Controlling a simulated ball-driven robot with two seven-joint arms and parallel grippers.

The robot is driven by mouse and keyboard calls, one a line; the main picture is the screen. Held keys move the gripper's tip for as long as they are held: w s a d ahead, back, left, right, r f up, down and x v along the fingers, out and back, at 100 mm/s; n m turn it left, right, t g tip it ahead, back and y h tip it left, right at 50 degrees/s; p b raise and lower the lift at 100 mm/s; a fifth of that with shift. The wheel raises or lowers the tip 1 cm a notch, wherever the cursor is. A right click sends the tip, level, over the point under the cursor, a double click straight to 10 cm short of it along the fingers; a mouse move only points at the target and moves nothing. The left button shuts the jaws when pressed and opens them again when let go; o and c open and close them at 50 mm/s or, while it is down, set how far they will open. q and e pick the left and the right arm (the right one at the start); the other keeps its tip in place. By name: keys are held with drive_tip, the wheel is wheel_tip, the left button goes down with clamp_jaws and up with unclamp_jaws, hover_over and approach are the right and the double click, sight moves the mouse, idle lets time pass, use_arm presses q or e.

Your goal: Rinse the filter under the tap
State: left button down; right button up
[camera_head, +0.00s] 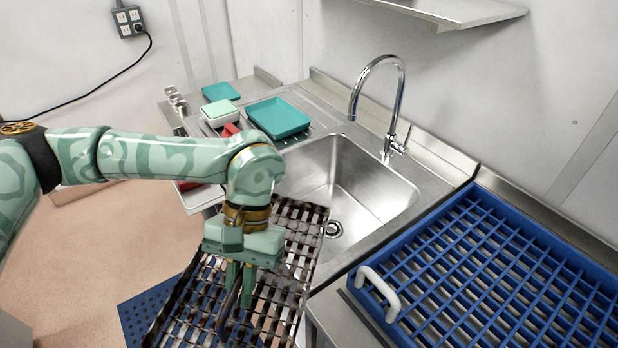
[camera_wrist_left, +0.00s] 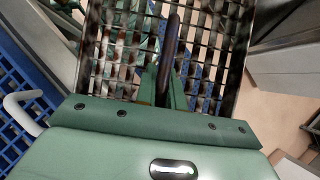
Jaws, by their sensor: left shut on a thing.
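The filter (camera_head: 301,233) is a dark, soiled metal grid panel. It hangs tilted at the front left of the sink, outside the basin or over its near edge. My left gripper (camera_head: 236,300) is shut on the filter's dark handle. The left wrist view shows the filter (camera_wrist_left: 112,50) and the dark handle (camera_wrist_left: 171,45) between the fingers. The tap (camera_head: 390,95) is a chrome gooseneck behind the sink, with a lever at its right. No water shows at its spout. The sink basin (camera_head: 360,185) is empty, with a round drain. My right gripper is not in view.
A blue grid rack (camera_head: 480,270) with a white handle (camera_head: 379,290) fills the counter to the right. Teal trays (camera_head: 278,117) and a white tub (camera_head: 221,115) stand left of the sink. A blue perforated mat (camera_head: 135,315) lies low at left. A shelf (camera_head: 450,12) juts out above.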

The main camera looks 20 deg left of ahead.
use_arm(q)
drive_tip(key=shift+s+r, duration=0.1)
drive_tip(key=shift+r, duration=0.05)
drive_tip(key=shift+s+d+r+p, duration=0.15)
drive_tip(key=shift+s+r+p, duration=0.1)
drive_tip(key=shift+p, duration=0.05)
drive_tip(key=s+r, duration=0.1)
drive_tip(key=s+d+r+p, duration=0.1)
drive_tip(key=s, duration=0.1)
drive_tip(key=shift+d+r, duration=0.1)
drive_tip(key=shift+r, duration=0.15)
drive_tip(key=shift+s+d+r+p, duration=0.2)
drive_tip(key=shift+s+r+p, duration=0.2)
drive_tip(key=shift+s, duration=0.15)
idle(0.7)
